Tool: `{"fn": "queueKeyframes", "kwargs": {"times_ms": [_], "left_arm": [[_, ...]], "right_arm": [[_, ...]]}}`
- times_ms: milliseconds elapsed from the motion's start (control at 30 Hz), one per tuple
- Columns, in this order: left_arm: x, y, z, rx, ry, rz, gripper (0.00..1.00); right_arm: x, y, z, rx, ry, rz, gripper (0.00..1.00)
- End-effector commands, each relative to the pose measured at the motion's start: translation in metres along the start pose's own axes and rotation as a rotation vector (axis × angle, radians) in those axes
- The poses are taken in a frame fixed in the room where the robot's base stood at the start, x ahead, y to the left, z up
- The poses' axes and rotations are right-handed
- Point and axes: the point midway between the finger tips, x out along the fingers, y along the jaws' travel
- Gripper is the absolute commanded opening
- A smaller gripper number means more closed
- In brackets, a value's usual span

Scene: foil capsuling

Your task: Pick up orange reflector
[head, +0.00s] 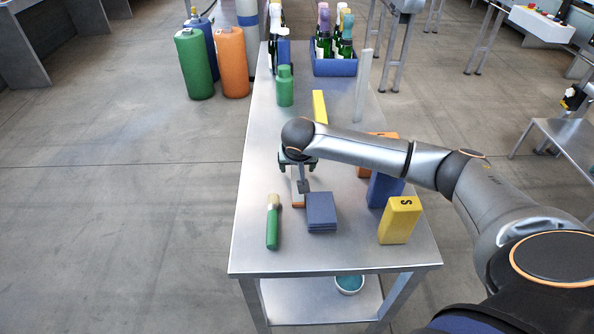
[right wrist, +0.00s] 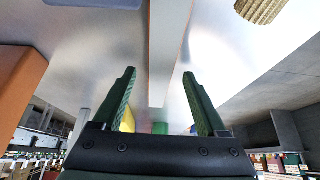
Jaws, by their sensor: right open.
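A pale, flat bar with an orange edge, which looks like the orange reflector (head: 298,206), lies on the steel table just left of the blue stack. My right gripper partly covers it. In the right wrist view the bar (right wrist: 168,45) runs lengthwise between the two fingers, pale grey with thin orange edges. My right gripper (head: 299,168) is over the far part of the bar. In the right wrist view its green-lined fingers (right wrist: 158,74) are apart, with visible gaps on both sides of the bar. My left gripper is not in view.
A yellow block (head: 400,219) and blue block (head: 384,188) stand under my right arm. A green bottle (head: 285,88) and blue crate (head: 335,68) are farther back.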

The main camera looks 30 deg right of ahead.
Motion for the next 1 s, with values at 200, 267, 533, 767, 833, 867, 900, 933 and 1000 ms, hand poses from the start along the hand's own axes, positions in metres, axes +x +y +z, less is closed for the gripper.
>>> {"fn": "queueKeyframes", "kwargs": {"times_ms": [200,267,533,767,833,867,900,933,1000], "left_arm": [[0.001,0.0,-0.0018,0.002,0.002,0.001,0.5],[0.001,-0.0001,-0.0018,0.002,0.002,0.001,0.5],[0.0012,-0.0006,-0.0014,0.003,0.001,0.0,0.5],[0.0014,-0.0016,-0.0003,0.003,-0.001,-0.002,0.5],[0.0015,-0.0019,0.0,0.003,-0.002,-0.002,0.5],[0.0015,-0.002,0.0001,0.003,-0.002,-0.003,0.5],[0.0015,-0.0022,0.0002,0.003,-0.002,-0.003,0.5],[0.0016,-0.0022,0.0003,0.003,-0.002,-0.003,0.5],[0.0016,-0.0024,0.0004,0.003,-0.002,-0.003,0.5]], "right_arm": [[0.0039,-0.0002,-0.0008,0.0,0.002,-0.001,0.75],[0.0038,-0.0002,-0.0007,0.0,0.002,-0.001,0.75],[0.0037,-0.0002,-0.0005,0.0,0.001,-0.001,0.46],[0.0036,-0.0002,-0.0005,0.0,0.001,-0.001,0.2],[0.0037,-0.0002,-0.0004,0.0,0.001,-0.001,0.12],[0.0037,-0.0002,-0.0004,0.0,0.001,-0.001,0.09],[0.0037,-0.0002,-0.0004,0.0,0.001,-0.001,0.04],[0.0037,-0.0002,-0.0004,0.0,0.001,-0.001,0.01],[0.0037,-0.0002,-0.0004,0.0,0.001,-0.001,0.0]]}}
